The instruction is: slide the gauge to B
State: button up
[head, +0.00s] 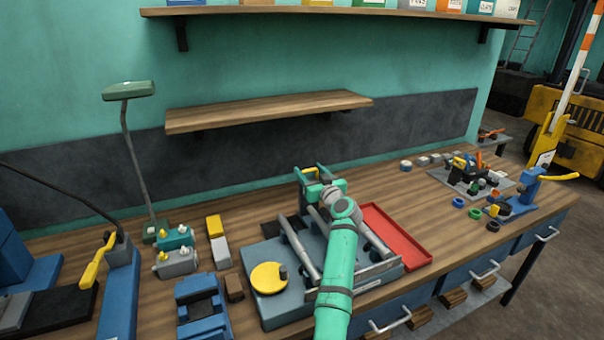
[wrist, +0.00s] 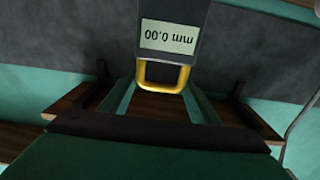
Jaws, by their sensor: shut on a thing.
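The gauge (wrist: 168,38) shows in the wrist view as a dark grey block with a pale display reading 0.00 mm upside down. Its yellow loop handle (wrist: 163,87) lies between the fingers of my gripper (wrist: 162,98), which is shut on it. My arm and gripper largely hide the gauge there. I cannot make out a B mark in either view.
A red tray (head: 398,236) lies close on the right. A blue vise-like block (head: 203,308) stands left. A wooden wall shelf (head: 270,110) hangs behind.

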jog(key=shift+a+f, duration=0.1)
jog(key=shift+a, duration=0.3)
jog(key=shift+s+a, duration=0.2)
jog(key=shift+a, duration=0.5)
jog(key=o, duration=1.2)
jog(key=shift+d, duration=0.2)
jog(key=shift+s+d, duration=0.35)
jog(key=shift+s, duration=0.2)
jog(key=v, duration=0.9)
jog(key=shift+s+d, duration=0.15)
jog(key=shift+s, duration=0.15)
